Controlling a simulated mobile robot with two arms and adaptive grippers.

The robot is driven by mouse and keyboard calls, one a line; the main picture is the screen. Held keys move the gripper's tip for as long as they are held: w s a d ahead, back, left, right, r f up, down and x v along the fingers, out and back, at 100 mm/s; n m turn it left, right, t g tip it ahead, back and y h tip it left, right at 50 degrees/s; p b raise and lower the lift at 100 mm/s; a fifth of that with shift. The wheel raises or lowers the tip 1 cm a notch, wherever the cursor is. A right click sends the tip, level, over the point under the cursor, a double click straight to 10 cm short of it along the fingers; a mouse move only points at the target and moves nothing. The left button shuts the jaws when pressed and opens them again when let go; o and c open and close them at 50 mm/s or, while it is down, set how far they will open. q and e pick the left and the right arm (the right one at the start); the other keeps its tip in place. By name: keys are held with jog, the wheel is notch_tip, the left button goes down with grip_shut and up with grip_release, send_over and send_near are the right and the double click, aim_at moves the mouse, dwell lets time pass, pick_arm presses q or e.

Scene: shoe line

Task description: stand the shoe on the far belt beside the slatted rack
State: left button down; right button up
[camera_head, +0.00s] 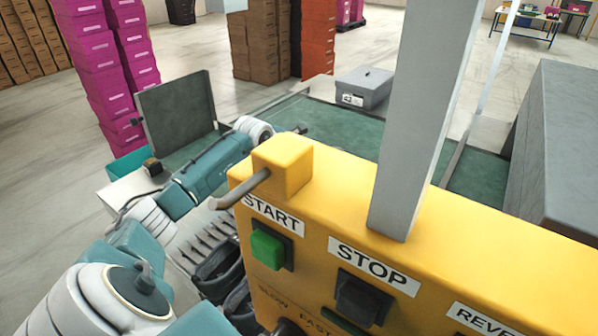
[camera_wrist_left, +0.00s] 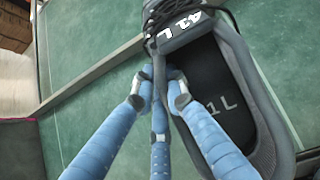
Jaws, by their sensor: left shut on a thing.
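In the left wrist view my left gripper (camera_wrist_left: 165,88) is shut on the side wall of a dark grey shoe (camera_wrist_left: 262,115). The shoe has black laces and "41 L" on its tongue and insole. It is over a green belt surface (camera_wrist_left: 85,60); I cannot tell whether it touches it. In the head view my left arm reaches behind the yellow control box, and I cannot make out the gripper or shoe there. The far green belt (camera_head: 335,120) lies beyond the box. A slatted rack (camera_head: 204,240) shows left of the box. My right gripper is out of view.
The yellow control box (camera_head: 330,225) with its grey post (camera_head: 420,110) blocks much of the head view. Dark shoes (camera_head: 218,268) sit by the slats. A grey box marked 42 (camera_head: 364,87) stands at the belt's far side. Magenta boxes (camera_head: 100,70) are stacked at left.

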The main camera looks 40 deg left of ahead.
pick_arm(q)
notch_tip(320, 180, down, 4)
jog(key=shift+f, duration=0.15)
dwell(0.3)
jog(key=shift+f, duration=0.3)
jog(key=c, duration=1.8)
grip_release()
jog(key=shift+f, duration=0.1)
jog(key=shift+o, duration=0.2)
